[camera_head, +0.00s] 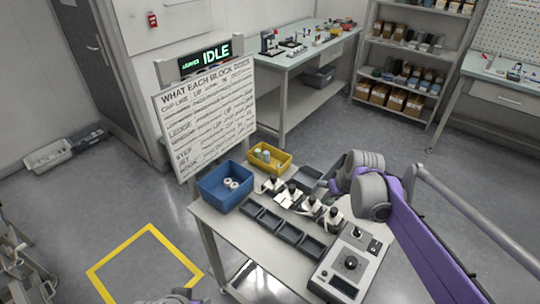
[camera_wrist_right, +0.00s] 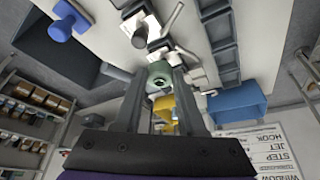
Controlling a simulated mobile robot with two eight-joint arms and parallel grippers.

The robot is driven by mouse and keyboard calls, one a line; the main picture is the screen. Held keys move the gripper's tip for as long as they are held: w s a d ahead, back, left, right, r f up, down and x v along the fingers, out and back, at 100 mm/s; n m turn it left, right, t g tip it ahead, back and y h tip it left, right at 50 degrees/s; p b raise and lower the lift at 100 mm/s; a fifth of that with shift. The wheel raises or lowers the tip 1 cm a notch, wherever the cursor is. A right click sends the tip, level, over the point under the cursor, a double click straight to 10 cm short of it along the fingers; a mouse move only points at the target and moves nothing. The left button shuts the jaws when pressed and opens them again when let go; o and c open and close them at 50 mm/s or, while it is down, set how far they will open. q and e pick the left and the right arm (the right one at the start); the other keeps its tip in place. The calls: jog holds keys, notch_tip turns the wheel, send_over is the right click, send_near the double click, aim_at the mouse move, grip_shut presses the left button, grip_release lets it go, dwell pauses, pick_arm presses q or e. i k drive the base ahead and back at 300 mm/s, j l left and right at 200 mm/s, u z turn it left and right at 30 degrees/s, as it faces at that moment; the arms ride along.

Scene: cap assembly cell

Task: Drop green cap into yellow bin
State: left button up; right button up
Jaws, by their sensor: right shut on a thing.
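My right gripper (camera_wrist_right: 158,78) is shut on a pale green cap (camera_wrist_right: 159,72), held between the two dark fingertips in the wrist view. In the head view, my right arm comes in from the right and its wrist hangs over the table's right rear side. The yellow bin (camera_head: 284,169) stands at the back of the table, left of my right wrist, with a few pale pieces inside. It also shows between and behind the fingers in the wrist view (camera_wrist_right: 165,106), partly hidden. My left gripper is not in view; only a grey part of mine shows at the bottom edge.
A blue bin (camera_head: 222,200) with white rings stands beside the yellow bin. Several fixtures with white blocks (camera_head: 311,206) and a row of dark trays (camera_head: 268,220) fill the table's middle. A control box (camera_head: 349,264) stands at the front right. A sign board (camera_head: 207,115) stands behind.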

aim_at(273, 164)
jog(key=i+j, duration=0.3)
jog(key=j, duration=0.2)
jog(key=i+j, duration=0.25)
jog(key=j, duration=0.25)
jog(key=i+j, duration=0.3)
jog(key=j, duration=0.15)
jog(key=i+j+u, duration=0.1)
jog(key=i+j, duration=0.15)
jog(key=j, duration=0.25)
